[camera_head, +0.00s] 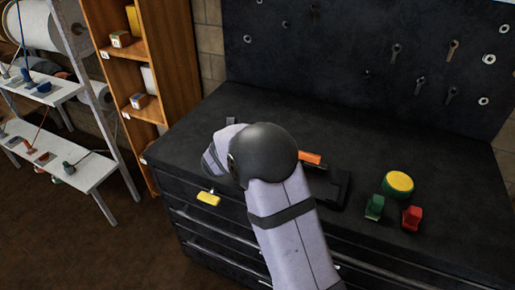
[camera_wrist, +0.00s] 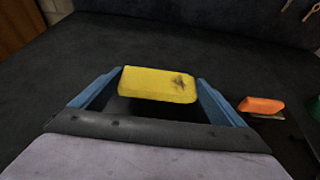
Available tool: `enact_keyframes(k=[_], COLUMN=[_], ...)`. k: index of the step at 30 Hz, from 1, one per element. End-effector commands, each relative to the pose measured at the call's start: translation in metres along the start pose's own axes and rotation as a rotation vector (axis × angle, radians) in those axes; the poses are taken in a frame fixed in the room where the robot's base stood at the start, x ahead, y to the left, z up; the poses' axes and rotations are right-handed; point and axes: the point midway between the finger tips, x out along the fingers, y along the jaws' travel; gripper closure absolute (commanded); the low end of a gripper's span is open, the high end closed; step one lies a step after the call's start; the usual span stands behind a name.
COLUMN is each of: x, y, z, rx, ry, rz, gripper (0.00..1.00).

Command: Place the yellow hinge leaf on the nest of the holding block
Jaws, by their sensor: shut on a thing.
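The yellow hinge leaf (camera_wrist: 155,84) is a blocky bar with a dark smudge near its right end. In the wrist view it sits between the two blue fingers of my gripper (camera_wrist: 160,92), which is shut on it. The dark bench top shows behind and around the leaf.
On the dark bench (camera_head: 400,150), an orange piece (camera_head: 310,158) lies by a black tray-like thing (camera_head: 332,187). A green block (camera_head: 374,207), red block (camera_head: 411,217) and yellow-topped round thing (camera_head: 398,183) stand right. A small yellow thing (camera_head: 208,198) shows against the drawer front.

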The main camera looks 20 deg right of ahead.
Motion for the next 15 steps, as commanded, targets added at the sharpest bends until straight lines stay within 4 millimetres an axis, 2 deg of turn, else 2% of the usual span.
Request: enact_keyframes(k=[1,6,15], x=[-0.004,-0.013,-0.019], y=[0.001,0.001,0.0], z=[0.011,0.033,0.047], rx=[0.006,0.005,0.001], ry=[-0.006,-0.005,-0.003], rz=[0.001,0.002,0.001], gripper=[0.43,0.43,0.43])
